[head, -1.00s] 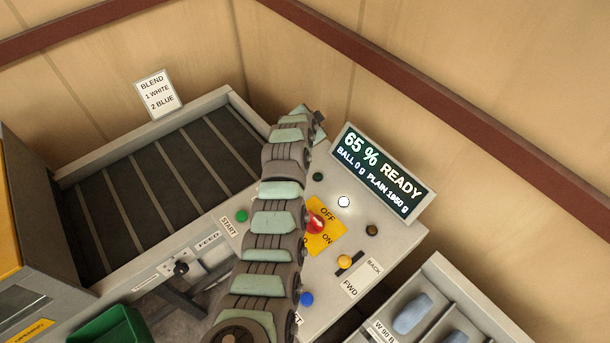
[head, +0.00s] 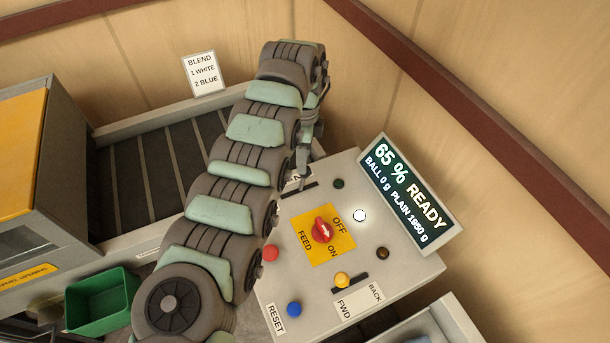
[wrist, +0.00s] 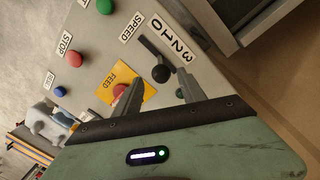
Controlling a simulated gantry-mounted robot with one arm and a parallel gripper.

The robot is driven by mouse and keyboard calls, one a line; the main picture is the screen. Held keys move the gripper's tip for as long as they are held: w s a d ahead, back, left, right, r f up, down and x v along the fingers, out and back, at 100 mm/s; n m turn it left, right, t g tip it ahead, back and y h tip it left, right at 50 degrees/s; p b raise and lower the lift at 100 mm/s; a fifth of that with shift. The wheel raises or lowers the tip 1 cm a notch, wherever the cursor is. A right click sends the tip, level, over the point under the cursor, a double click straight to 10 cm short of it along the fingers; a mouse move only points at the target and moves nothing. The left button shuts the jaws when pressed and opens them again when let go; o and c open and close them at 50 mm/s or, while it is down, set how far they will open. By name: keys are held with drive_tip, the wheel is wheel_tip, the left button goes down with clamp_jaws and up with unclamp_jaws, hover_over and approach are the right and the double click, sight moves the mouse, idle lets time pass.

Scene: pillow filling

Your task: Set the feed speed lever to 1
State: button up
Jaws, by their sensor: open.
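The feed speed lever (wrist: 161,73) is a black knob on a slot in the light grey panel. It sits toward the slot's lower end in the wrist view, beside the 3 2 1 0 scale (wrist: 171,40). I cannot tell exactly which number it is at. My gripper (wrist: 158,86) is open and empty, its fingertips just below the knob in the wrist view, one to each side. Contact is not visible. In the head view my gripper (head: 304,150) points down at the panel's far edge, and my arm hides the lever.
The red feed switch (head: 322,230) on its yellow plate, a red button (head: 270,253), a blue button (head: 294,310) and a yellow knob (head: 342,280) are close by. The display (head: 408,195) reads 65 % READY. A green bin (head: 102,300) stands at left.

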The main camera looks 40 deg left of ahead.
sight(304, 177)
drive_tip(key=f, duration=0.5)
drive_tip(key=f+p, duration=0.1)
drive_tip(key=f, duration=0.2)
drive_tip(key=shift+s+d+f, duration=0.1)
drive_tip(key=shift+s+d, duration=0.15)
drive_tip(key=shift+s, duration=0.05)
clamp_jaws()
idle(0.9)
